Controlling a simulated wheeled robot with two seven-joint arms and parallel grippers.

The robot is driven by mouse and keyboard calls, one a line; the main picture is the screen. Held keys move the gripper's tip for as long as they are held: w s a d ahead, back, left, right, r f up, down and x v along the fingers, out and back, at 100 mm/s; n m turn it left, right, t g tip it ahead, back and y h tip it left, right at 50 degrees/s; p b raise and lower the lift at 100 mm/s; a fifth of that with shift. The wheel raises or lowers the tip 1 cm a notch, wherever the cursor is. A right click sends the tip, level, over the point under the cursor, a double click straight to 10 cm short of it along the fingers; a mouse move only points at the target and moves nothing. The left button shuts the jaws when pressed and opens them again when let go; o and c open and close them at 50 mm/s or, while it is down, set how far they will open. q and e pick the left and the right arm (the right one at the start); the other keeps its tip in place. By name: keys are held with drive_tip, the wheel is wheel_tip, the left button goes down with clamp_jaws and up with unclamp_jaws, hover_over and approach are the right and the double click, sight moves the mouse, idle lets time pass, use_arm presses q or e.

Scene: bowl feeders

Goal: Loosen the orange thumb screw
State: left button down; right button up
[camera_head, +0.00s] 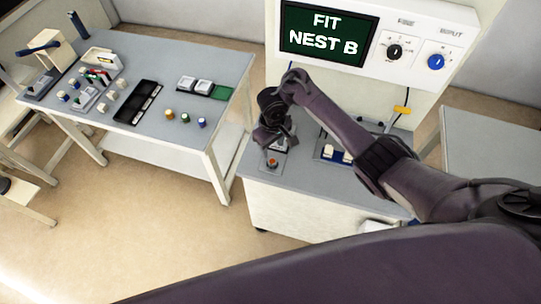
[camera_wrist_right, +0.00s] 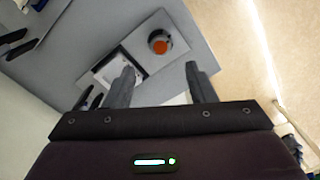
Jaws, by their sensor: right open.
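The orange thumb screw (camera_head: 272,162) stands near the front left corner of the grey-topped bench, in front of my right gripper in the head view. In the right wrist view the orange thumb screw (camera_wrist_right: 160,43) sits in a dark round collar on a light plate (camera_wrist_right: 105,72). My right gripper (camera_head: 270,140) is over that plate; in the wrist view its two fingers (camera_wrist_right: 158,75) are apart and empty, with the screw visible beyond them, between their tips. I cannot tell how high the fingers are above it. My left gripper does not show.
A panel reading "FIT NEST B" (camera_head: 325,35) with a black knob (camera_head: 394,51) and a blue knob (camera_head: 436,61) stands behind the bench. A blue tray with light blocks (camera_head: 327,151) lies right of the gripper. The left table (camera_head: 165,70) carries trays and small coloured parts.

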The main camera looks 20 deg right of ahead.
sight(272, 161)
wheel_tip(272, 161, down, 8)
drive_tip(key=shift+r+b, duration=0.25)
drive_tip(key=shift+b, duration=0.55)
drive_tip(key=shift+s, duration=0.1)
drive_tip(key=c, duration=1)
drive_tip(key=shift+o, duration=0.2)
